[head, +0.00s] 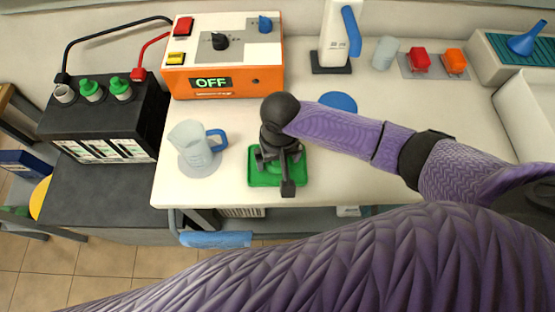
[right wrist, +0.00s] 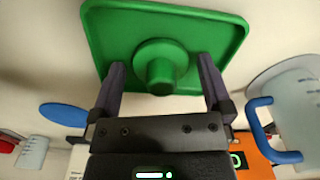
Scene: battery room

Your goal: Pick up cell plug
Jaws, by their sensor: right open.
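The green cell plug (right wrist: 158,72), a round flange with a stubby knob, lies in the green tray (right wrist: 225,22) in the right wrist view. My right gripper (right wrist: 161,66) is open, with one finger on each side of the plug and visible gaps between. In the head view my right gripper (head: 280,165) is over the green tray (head: 265,180) and hides the plug. The black battery (head: 105,125) at left has two green plugs (head: 91,90) in its top and one open grey port (head: 64,94). My left gripper is not in view.
A clear jug with a blue handle (head: 195,147) stands just left of the tray. An orange charger (head: 225,75) reading OFF stands behind, with cables to the battery. A blue disc (head: 338,102) lies behind my right arm. A white-and-blue device (head: 338,40) stands at the back.

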